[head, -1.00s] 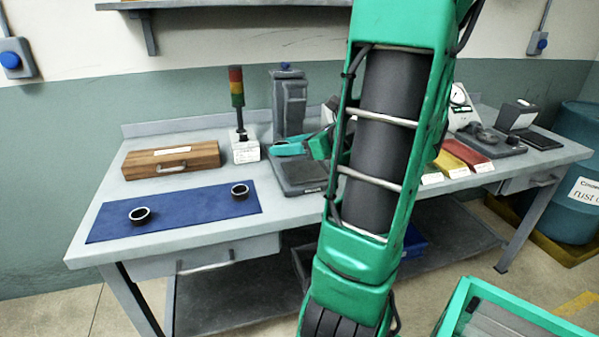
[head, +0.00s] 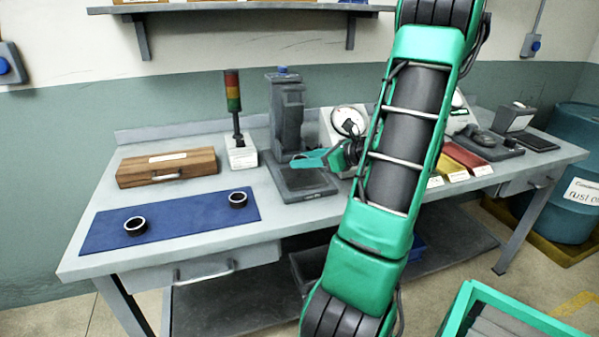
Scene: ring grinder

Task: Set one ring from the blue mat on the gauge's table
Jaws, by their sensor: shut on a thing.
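The grey column gauge (head: 287,110) stands upright on the bench, with its dark flat table (head: 308,183) at its foot. My gripper (head: 298,161) is small in the head view, low in front of the column and over the gauge's table. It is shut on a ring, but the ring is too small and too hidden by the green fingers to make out. I cannot tell whether it touches the table. The blue mat (head: 185,222) lies at the left front of the bench, with one dark ring (head: 135,226) at its left and another ring (head: 238,199) at its right.
A wooden case (head: 168,169) and a signal lamp (head: 234,115) stand left of the gauge. A white dial (head: 348,120) is just right of it, close to my arm. Red and yellow trays (head: 463,158) lie further right. The bench (head: 215,240) is bare in front of the mat.

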